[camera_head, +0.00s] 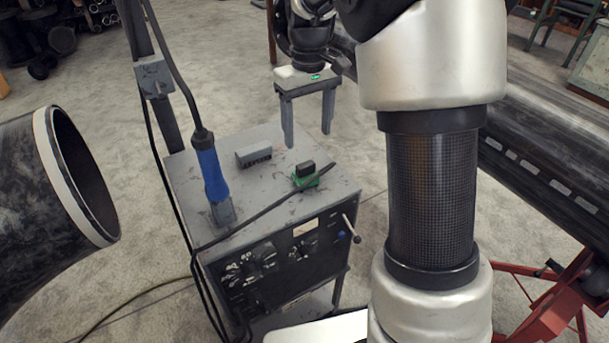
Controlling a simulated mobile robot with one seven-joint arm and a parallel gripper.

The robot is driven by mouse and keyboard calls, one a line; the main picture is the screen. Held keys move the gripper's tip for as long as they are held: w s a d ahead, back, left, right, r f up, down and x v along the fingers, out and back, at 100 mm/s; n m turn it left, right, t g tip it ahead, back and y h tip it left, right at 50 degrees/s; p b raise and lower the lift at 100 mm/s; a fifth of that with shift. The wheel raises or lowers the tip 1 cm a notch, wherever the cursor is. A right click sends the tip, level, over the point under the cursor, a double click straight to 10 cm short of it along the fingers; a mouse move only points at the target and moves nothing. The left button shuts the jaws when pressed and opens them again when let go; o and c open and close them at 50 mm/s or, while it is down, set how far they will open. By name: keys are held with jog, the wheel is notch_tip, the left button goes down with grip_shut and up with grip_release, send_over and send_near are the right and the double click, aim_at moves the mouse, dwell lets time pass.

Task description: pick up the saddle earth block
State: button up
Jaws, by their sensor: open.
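My gripper (307,138) is open and empty, its two grey fingers pointing down over the far right part of the welding machine's top (225,150). Two small blocks lie on that top, and I cannot tell for sure which is the saddle earth block. One is a grey block (253,156) with a dark notched front edge, left of my fingers. The other is a green piece with a dark block on it (305,176), near the right edge, below my fingers in the picture. Neither block is between the fingers.
A blue-handled torch (211,172) stands on the machine's left side by a post (160,100). A black cable (270,208) crosses the top beside the green piece. A large pipe (30,200) is at left, another dark pipe (550,150) at right.

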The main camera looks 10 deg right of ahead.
aim_at(305, 163)
notch_tip(305, 163, down, 8)
jog(key=shift+r+b, duration=0.1)
jog(key=shift+b, duration=0.25)
jog(key=f, duration=0.5)
jog(key=shift+w+a+f+b, duration=0.1)
jog(key=shift+w+a+b, duration=0.1)
jog(key=shift+w+b, duration=0.15)
jog(key=shift+w, duration=0.1)
jog(key=c, duration=1.1)
jog(key=shift+c, duration=0.2)
